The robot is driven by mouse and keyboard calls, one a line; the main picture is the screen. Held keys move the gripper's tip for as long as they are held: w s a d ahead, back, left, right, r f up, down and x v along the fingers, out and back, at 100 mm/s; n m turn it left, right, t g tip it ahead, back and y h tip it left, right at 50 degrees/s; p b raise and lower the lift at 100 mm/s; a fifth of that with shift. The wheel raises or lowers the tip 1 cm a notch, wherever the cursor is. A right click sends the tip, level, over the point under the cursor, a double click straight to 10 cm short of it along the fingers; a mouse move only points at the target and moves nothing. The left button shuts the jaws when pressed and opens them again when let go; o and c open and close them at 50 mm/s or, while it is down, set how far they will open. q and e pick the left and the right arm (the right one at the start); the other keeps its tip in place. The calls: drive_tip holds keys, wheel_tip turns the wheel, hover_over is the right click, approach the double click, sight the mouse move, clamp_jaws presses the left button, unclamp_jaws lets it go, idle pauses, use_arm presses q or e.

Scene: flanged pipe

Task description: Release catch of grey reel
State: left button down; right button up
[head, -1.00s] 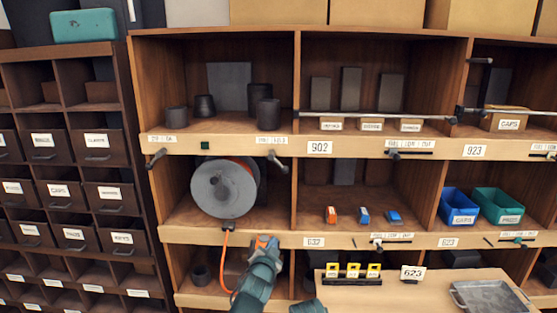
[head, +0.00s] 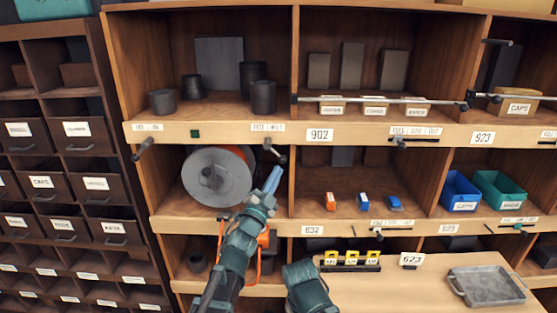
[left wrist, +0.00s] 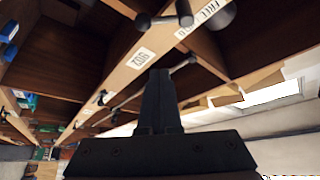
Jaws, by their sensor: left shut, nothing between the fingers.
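The grey reel (head: 217,178) stands in the left middle bay, a round grey disc with orange hose wound behind it. A dark knobbed handle (head: 275,152) sits on the shelf edge at its upper right; I cannot tell if it is the catch. My left gripper (head: 272,178) is shut and empty, pointing up just below that handle and right of the disc. In the left wrist view its closed fingers (left wrist: 160,78) point towards the shelf edge, with a dark knobbed handle (left wrist: 165,18) beyond, apart from them. My right gripper is not in view.
A second dark handle (head: 144,148) is at the shelf's left edge. Dark cups (head: 262,97) stand above. A small table with a metal tray (head: 487,287) is at lower right. Small orange and blue items (head: 363,201) lie in the middle bay.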

sight(279, 157)
use_arm(q)
drive_tip(key=p+x, duration=0.4)
drive_tip(key=x, duration=0.6)
drive_tip(key=a+f+b, duration=0.2)
drive_tip(key=f+b, duration=0.1)
drive_tip(key=shift+w+a, duration=0.4)
drive_tip(key=shift+r, duration=0.1)
